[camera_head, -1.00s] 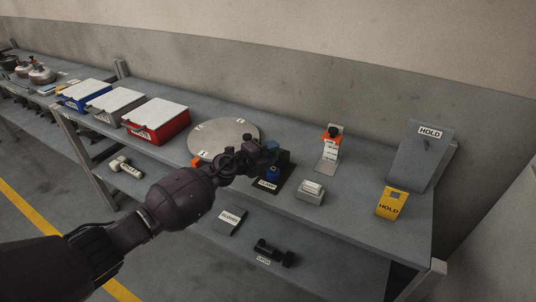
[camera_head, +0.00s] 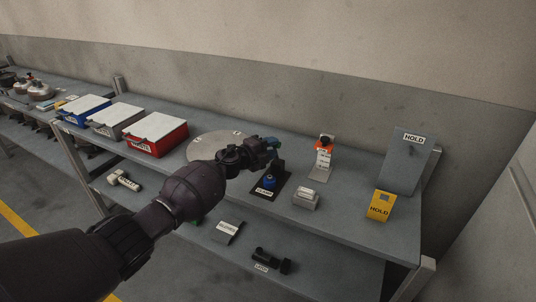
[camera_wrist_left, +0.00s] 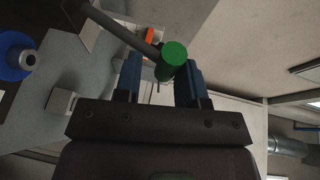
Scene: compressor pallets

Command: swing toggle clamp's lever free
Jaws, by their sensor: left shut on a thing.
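The toggle clamp stands on the bench in the head view, with a black base (camera_head: 281,192) marked CLAMP and a blue part (camera_head: 268,182). My left gripper (camera_head: 271,147) is above and behind the clamp base. In the left wrist view, the green grip (camera_wrist_left: 173,55) of the lever is between the fingers of the gripper (camera_wrist_left: 160,78), which is shut on it. The grey lever rod (camera_wrist_left: 122,28) runs from the grip to the upper left. The blue part (camera_wrist_left: 12,56) shows at the left edge. My right gripper is not in view.
A round grey disc (camera_head: 205,146) lies behind my left arm. A red bin (camera_head: 157,138) stands left.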

